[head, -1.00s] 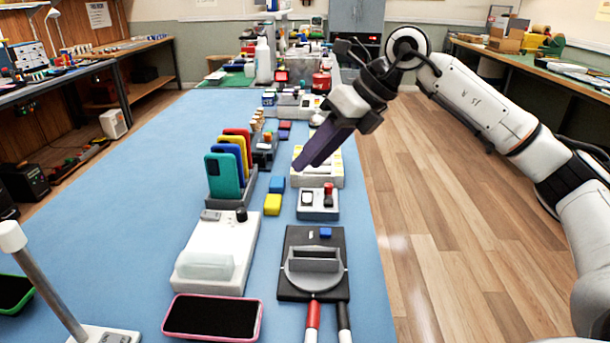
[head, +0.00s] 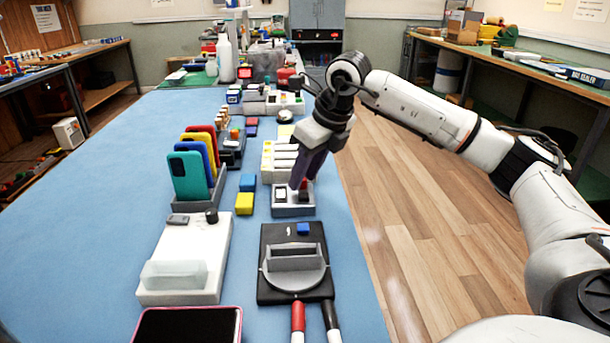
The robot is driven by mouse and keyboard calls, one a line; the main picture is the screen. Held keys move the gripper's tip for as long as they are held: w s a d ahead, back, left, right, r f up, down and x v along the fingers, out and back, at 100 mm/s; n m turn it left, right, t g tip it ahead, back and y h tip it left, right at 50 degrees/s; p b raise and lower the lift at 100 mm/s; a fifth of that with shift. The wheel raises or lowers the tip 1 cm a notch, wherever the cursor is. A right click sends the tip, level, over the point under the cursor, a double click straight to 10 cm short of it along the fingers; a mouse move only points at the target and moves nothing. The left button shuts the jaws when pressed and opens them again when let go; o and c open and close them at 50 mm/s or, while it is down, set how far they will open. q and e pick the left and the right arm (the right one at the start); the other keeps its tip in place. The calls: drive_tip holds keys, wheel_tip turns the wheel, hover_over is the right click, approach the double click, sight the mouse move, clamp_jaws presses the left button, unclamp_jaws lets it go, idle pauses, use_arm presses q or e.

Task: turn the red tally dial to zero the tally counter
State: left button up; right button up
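The tally counter (head: 293,211) is a small pale box on the blue table, right of the yellow block in the head view. Its red dial (head: 303,184) is on the right of its top, mostly hidden by my fingers. A second, dark and white feature sits at the left of its top. My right gripper (head: 302,183) points down at the dial. Its dark purple fingers look a little apart, one on each side of the dial; I cannot tell whether they touch it. My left gripper is not in view.
A black plate with a grey round fixture (head: 294,282) stands in front of the counter. A yellow block (head: 244,204) and a blue block (head: 247,182) lie to its left. Phones in a stand (head: 198,204) are further left. A pale tray (head: 279,162) stands behind it.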

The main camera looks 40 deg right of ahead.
clamp_jaws()
